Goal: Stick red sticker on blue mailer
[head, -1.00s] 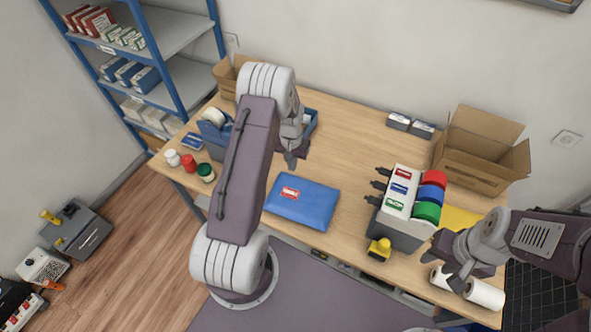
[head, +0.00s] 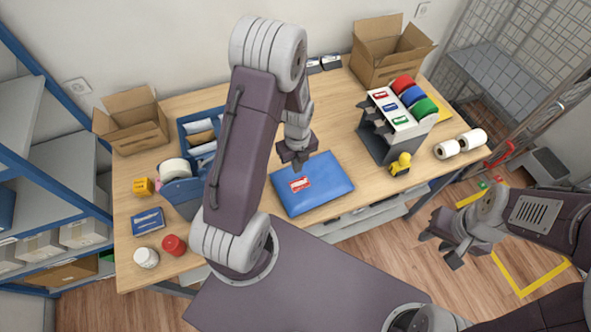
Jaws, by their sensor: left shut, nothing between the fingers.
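The blue mailer (head: 326,182) lies flat near the front edge of the table. A red sticker (head: 300,184) with white marking is on its top, left of the middle. My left gripper (head: 298,163) is shut and empty, above the mailer's back left part and just behind the sticker. Its exact height is hard to tell. The grey label dispenser (head: 384,145) stands to the right, with red, blue and green rolls and matching labels on its front. My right gripper (head: 441,250) is open and empty, low at the right, off the table's front edge.
A yellow stamp-like object (head: 401,163) stands by the dispenser, with white rolls (head: 446,150) to its right. Cardboard boxes (head: 390,50) stand at the back. A blue tape dispenser (head: 184,190), jars (head: 147,257) and a blue tray (head: 187,128) are at the left. The table behind the mailer is clear.

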